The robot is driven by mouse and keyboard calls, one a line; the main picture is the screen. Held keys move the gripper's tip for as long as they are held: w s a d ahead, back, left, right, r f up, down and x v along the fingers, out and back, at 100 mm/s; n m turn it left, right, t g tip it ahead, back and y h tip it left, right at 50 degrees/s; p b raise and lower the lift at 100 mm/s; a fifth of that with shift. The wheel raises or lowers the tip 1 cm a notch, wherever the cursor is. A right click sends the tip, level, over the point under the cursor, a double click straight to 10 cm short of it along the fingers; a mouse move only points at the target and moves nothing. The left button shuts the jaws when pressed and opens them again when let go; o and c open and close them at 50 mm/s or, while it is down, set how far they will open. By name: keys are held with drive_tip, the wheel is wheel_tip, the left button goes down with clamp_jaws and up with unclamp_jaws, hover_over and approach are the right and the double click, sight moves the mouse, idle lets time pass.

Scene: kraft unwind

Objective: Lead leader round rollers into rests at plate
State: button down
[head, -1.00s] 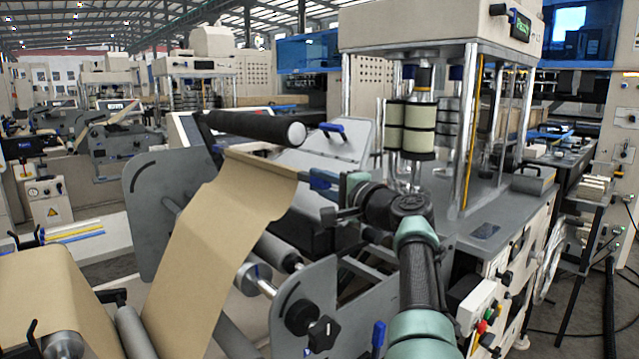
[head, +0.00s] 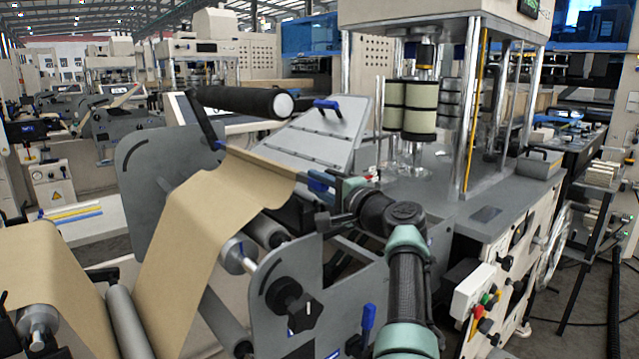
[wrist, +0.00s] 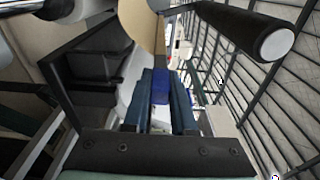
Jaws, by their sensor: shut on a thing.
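The leader is a brown kraft web (head: 205,225). It rises from low rollers at the front left to a straight end edge between the grey side plates (head: 320,275). My gripper (head: 322,186) is shut on a blue tab at the right end of that edge. In the wrist view my gripper (wrist: 160,100) has the blue tab (wrist: 161,88) between its fingers, with part of the brown web (wrist: 142,22) beyond. The leader's end is held below the upper black roller (head: 240,101), apart from it.
A pale roller (head: 128,322) and a metal core end (head: 38,322) lie at the lower left. A black knob (head: 292,300) sticks out from the near side plate. A tilted grey panel (head: 315,132) stands behind the leader. The press with green rollers (head: 420,108) stands at right.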

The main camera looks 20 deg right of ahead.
drive_tip(key=shift+f, duration=0.15)
drive_tip(key=shift+f+b, duration=1.05)
drive_tip(key=shift+f, duration=0.15)
idle(0.4)
wheel_tip(320, 180, down, 3)
drive_tip(key=b, duration=0.2)
drive_tip(key=shift+b, duration=0.3)
